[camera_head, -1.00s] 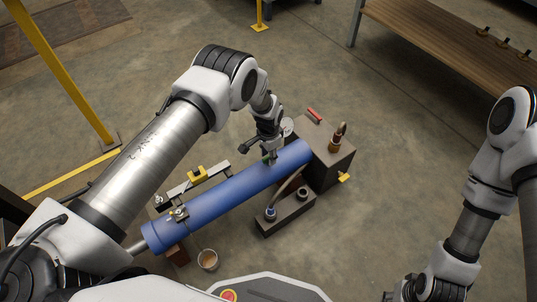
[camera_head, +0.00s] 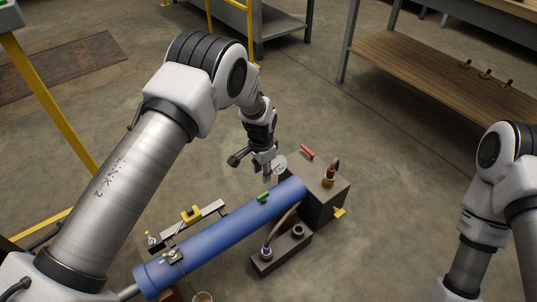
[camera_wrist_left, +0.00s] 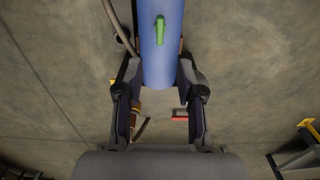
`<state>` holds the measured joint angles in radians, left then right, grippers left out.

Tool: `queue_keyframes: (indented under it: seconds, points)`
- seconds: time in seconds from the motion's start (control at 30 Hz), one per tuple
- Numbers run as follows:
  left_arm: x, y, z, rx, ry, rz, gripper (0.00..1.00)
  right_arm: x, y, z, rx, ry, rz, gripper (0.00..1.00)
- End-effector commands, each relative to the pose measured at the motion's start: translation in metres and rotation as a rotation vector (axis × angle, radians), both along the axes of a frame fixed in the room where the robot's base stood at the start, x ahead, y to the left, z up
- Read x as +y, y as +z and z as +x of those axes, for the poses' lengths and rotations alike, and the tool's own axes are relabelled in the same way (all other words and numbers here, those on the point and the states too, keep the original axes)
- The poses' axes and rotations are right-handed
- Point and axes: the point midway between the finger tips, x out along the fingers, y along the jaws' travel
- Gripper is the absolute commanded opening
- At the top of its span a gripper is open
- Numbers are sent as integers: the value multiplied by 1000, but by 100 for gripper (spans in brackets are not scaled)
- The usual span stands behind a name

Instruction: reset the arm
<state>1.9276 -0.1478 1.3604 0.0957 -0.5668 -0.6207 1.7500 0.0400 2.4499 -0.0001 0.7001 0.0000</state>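My left arm reaches in from the left, and its left gripper (camera_head: 262,168) hangs above and behind the far end of a blue tube (camera_head: 220,238). A small green piece (camera_head: 263,197) sits on top of the tube, apart from the gripper. In the left wrist view, the two fingers of the left gripper (camera_wrist_left: 159,70) stand wide apart with nothing held between them. The blue tube (camera_wrist_left: 161,60) and the green piece (camera_wrist_left: 160,30) show beyond the fingers. My right arm is at the right edge; its gripper is out of frame.
A dark box (camera_head: 326,200) with a brass fitting stands at the tube's far end. A black block (camera_head: 282,250) and a rail with a yellow clamp (camera_head: 191,214) lie along the tube. A wooden bench (camera_head: 440,80) is at the upper right. Floor between is open.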

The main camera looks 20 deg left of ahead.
Motion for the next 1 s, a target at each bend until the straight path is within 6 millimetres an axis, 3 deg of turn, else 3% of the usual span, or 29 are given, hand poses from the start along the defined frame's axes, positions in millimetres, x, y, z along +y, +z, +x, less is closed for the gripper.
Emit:
queue_keyframes:
  seconds: [0.17, 0.27, 0.37, 0.53, 0.6, 0.73, 0.8, 0.9, 0.97, 1.0]
  points:
    - [0, -1, -1, 1, 0, 0, 38, 0, 0, 0, 0, 0, 0, 38]
    - [7, -17, -11, 32, 15, -5, 38, 0, 0, 0, 0, 0, 0, 38]
    - [21, -43, -56, 136, 41, -2, 38, 0, 0, 0, 0, 0, 0, 38]
    - [54, -96, -190, 293, 148, 18, 38, 0, 0, 0, 0, 0, 0, 38]
    - [63, -107, -244, 310, 220, 31, 38, 0, 0, 0, 0, 0, 0, 38]
    - [73, -105, -327, 298, 367, 50, 38, 0, 0, 0, 0, 0, 0, 38]
    - [74, -97, -357, 266, 446, 52, 38, 0, 0, 0, 0, 0, 0, 38]
    - [74, -82, -378, 192, 549, 44, 38, 0, 0, 0, 0, 0, 0, 38]
    - [74, -75, -379, 129, 609, 30, 38, 0, 0, 0, 0, 0, 0, 38]
    - [74, -74, -370, 67, 655, 13, 38, 0, 0, 0, 0, 0, 0, 38]
